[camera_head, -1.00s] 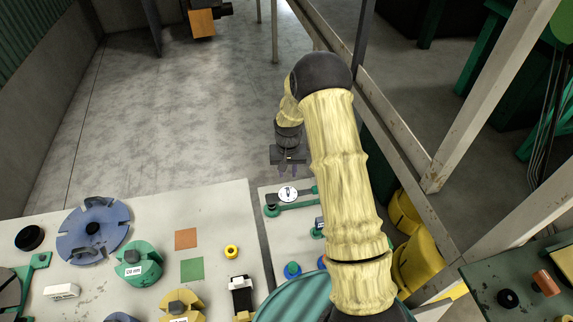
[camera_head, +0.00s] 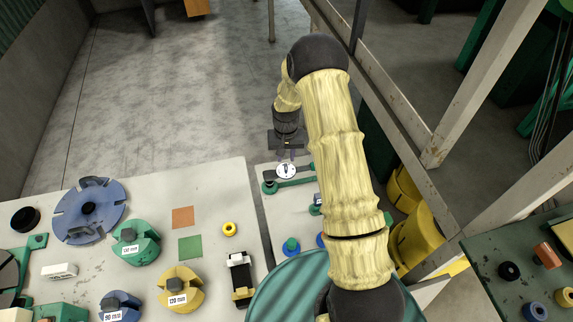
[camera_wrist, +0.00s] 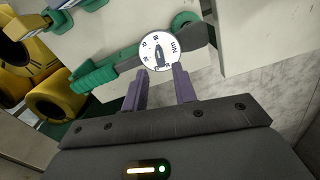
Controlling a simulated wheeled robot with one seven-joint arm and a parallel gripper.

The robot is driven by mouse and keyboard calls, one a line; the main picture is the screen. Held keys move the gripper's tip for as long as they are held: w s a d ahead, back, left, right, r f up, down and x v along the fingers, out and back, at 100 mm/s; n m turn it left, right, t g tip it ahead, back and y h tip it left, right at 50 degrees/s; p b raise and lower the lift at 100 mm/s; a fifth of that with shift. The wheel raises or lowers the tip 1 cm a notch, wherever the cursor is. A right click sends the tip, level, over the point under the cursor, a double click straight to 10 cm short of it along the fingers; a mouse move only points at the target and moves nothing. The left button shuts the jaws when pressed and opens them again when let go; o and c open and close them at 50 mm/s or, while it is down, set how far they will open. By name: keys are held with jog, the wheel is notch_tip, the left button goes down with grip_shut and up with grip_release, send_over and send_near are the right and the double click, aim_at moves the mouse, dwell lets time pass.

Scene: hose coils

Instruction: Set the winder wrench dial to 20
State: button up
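The winder wrench (camera_head: 297,178) is a green bar lying at the far edge of the right-hand table. It carries a round white dial (camera_head: 286,170) with dark numbers and a dark pointer. In the wrist view the dial (camera_wrist: 160,48) lies just beyond my fingertips, and the green wrench (camera_wrist: 112,72) runs off to the left. Some numbers are too small to read for certain. My gripper (camera_wrist: 163,72) is open, its two purple fingers apart with nothing seen between them. I cannot tell whether a fingertip touches the dial.
The left table (camera_head: 215,265) holds a blue slotted disc (camera_head: 72,212), a green hub (camera_head: 135,243), a yellow hub (camera_head: 180,289) and a yellow ring (camera_head: 229,229). Blue and green knobs (camera_head: 291,246) stand near the wrench. Yellow coils (camera_head: 420,240) lie below the railing at right.

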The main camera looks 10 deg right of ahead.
aim_at(286, 167)
jog(key=shift+f+b, duration=1.05)
jog(key=shift+f, duration=1.05)
jog(key=shift+f, duration=0.2)
